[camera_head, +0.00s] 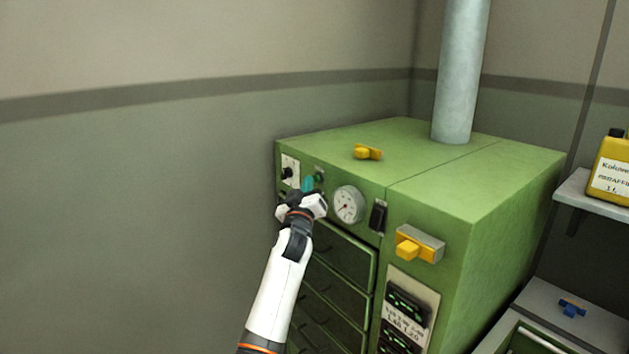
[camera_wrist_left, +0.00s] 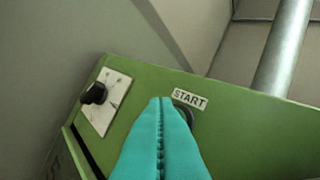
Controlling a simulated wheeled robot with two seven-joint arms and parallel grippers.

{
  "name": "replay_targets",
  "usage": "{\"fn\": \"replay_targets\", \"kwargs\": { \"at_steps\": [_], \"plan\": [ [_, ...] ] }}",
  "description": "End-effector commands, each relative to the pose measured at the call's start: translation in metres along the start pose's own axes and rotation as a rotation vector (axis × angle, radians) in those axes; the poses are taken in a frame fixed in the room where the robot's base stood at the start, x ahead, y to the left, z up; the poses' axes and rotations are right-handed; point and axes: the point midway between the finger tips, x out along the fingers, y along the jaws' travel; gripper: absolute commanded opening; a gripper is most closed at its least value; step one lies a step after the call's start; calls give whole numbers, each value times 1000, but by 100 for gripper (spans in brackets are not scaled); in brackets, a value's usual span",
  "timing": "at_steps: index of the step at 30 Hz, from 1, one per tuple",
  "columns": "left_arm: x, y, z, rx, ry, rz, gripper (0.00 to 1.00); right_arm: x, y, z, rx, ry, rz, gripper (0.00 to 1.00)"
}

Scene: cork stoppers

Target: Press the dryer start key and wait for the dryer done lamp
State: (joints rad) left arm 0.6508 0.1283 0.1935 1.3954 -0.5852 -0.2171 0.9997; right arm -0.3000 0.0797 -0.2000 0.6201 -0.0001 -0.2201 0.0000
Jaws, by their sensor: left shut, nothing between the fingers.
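The green dryer cabinet (camera_head: 420,150) stands against the wall. My left gripper (camera_head: 308,184) is shut and empty, its teal fingertips at the upper left of the cabinet's front. In the left wrist view the closed fingertips (camera_wrist_left: 160,101) point at the panel just below the START label (camera_wrist_left: 190,99). A dark round rim, apparently the start key (camera_wrist_left: 186,113), shows partly behind them; I cannot tell whether they touch it. A small green round part (camera_head: 319,177) shows right of the fingertips in the head view. I cannot make out a lit done lamp. My right gripper is out of view.
A dial knob (camera_wrist_left: 95,94) sits left of the fingers. A round gauge (camera_head: 348,204), black switch (camera_head: 378,216) and yellow handle (camera_head: 415,246) lie to the right. Drawers (camera_head: 344,256) are below. A yellow piece (camera_head: 367,152) and a pipe (camera_head: 460,70) are on top.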

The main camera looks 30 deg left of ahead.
Motion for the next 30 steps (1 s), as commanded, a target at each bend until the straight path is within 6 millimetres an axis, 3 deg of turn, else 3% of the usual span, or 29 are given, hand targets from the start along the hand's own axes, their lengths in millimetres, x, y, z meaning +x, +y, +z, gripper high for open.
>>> {"fn": "replay_targets", "kwargs": {
  "at_steps": [30],
  "plan": [
    [6, -5, -4, -1, 0, 0, 0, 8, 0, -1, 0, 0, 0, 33]
  ]
}}
